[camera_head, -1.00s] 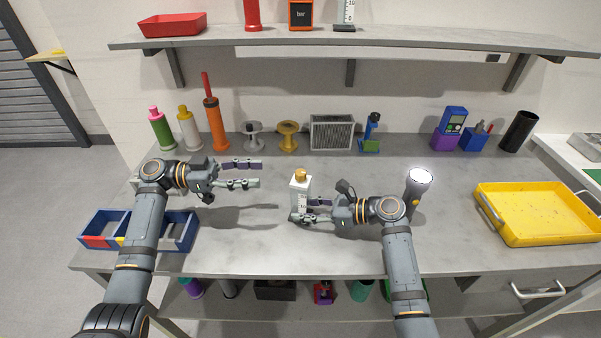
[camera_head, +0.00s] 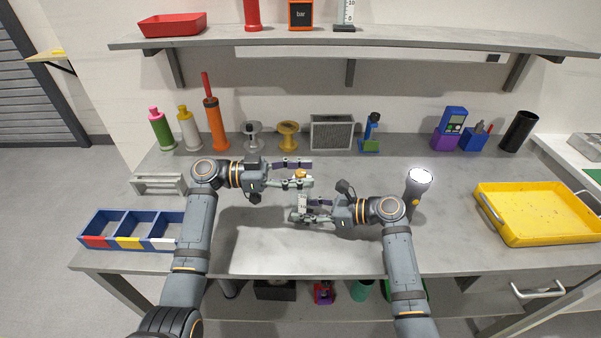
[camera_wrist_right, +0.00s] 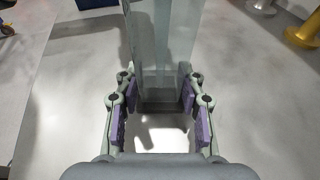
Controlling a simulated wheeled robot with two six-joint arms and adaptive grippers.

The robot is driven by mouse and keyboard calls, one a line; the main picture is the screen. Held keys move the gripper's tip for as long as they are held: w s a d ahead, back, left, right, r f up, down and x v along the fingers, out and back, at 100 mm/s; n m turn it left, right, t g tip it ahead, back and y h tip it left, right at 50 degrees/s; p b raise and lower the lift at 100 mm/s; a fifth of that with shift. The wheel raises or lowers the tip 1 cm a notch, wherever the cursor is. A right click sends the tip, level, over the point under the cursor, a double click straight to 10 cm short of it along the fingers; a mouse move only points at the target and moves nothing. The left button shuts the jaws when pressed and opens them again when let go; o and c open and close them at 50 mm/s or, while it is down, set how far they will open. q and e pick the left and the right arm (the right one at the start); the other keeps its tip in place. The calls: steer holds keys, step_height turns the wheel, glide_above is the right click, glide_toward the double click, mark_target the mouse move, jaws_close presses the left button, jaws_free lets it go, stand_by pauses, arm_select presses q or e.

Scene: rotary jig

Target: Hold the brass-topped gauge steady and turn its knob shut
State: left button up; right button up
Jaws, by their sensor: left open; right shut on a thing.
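The gauge (camera_head: 303,200) stands upright near the middle of the bench, a pale block with a brass knob (camera_head: 300,174) on top. My right gripper (camera_head: 307,213) is shut on its lower body from the right. In the right wrist view the gauge body (camera_wrist_right: 162,45) stands between the purple pads of my right gripper (camera_wrist_right: 160,100). My left gripper (camera_head: 304,174) is open, its two fingers lying on the far and near sides of the brass knob. The near finger hides part of the gauge's upper body. I cannot tell whether the fingers touch the knob.
A flashlight (camera_head: 417,190) stands right of my right wrist, with a yellow tray (camera_head: 547,240) beyond. A blue divided bin (camera_head: 110,242) is at front left. Spools (camera_head: 288,136), a grey mesh box (camera_head: 332,132) and bottles line the back. The front middle of the bench is clear.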

arm_select(q)
jaws_close()
steer(key=shift+w+m+g+y, duration=0.15)
steer(key=shift+m+g, duration=0.65)
steer(key=shift+g, duration=0.45)
steer(key=shift+s+m+g+y, duration=0.15)
steer(key=shift+m+g, duration=0.65)
steer(key=shift+g, duration=0.45)
steer(key=shift+m+g, duration=0.6)
steer(key=shift+g, duration=0.3)
steer(key=shift+y, duration=0.3)
jaws_free()
steer(key=shift+a, duration=0.15)
